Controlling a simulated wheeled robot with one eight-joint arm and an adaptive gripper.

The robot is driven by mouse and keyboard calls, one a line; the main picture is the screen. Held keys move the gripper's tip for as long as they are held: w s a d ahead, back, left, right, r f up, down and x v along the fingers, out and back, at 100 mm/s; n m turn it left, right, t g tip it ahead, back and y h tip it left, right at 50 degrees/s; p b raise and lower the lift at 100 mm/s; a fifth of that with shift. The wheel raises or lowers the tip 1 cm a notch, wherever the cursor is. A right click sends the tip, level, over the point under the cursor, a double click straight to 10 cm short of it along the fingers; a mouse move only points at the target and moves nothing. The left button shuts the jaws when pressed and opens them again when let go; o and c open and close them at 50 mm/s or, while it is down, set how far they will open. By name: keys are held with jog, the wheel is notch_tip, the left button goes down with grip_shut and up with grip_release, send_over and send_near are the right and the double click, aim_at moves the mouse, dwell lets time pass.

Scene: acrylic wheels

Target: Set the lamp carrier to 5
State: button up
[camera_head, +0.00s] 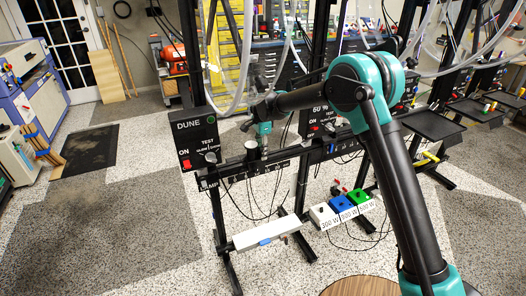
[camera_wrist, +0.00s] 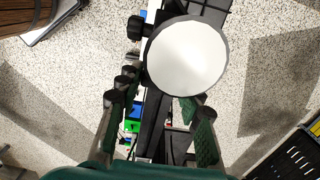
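The dark horizontal rail (camera_head: 235,174) has a white scale on its front, with a LAMP label near its left end. The digits are too small to read surely. A pale round-topped black knob (camera_head: 252,146) stands on the rail; it looks like the lamp carrier. In the wrist view a large white disc with a dark rim (camera_wrist: 187,57) sits over the rail (camera_wrist: 153,120), probably this knob. My gripper (camera_head: 263,150) points down just right of the knob. In the wrist view its green fingers (camera_wrist: 157,110) are spread, with nothing held between them.
A white bar (camera_head: 266,233) lies below. White, blue (camera_head: 342,208) and green labelled boxes are lower right. Cables hang under the rail. The left floor is open.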

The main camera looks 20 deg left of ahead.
jog(key=o, duration=0.3)
notch_tip(320, 180, up, 8)
jog(key=shift+f, duration=0.25)
jog(key=shift+c, duration=0.4)
